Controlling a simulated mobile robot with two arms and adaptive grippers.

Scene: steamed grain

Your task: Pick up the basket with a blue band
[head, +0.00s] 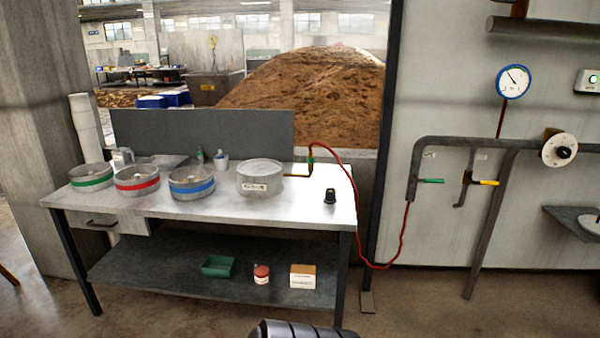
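The basket with a blue band (191,184) is a round, shallow metal basket standing upright on the metal table (120,203). It is between the basket with a red band (137,181) on its left and a plain round metal vessel (260,177) with a label on its right. A basket with a green band (91,178) stands at the far left of the row. Neither gripper shows in the head view. A dark ribbed part, apparently mine, shows at the bottom edge, well in front of the table.
A red hose (342,160) runs from a brass fitting beside the plain vessel to the wall pipes (413,170). A small black knob-like item (330,196) sits on the table's right end. The lower shelf (150,268) holds a green tray, red-lidded jar and box. Floor in front is clear.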

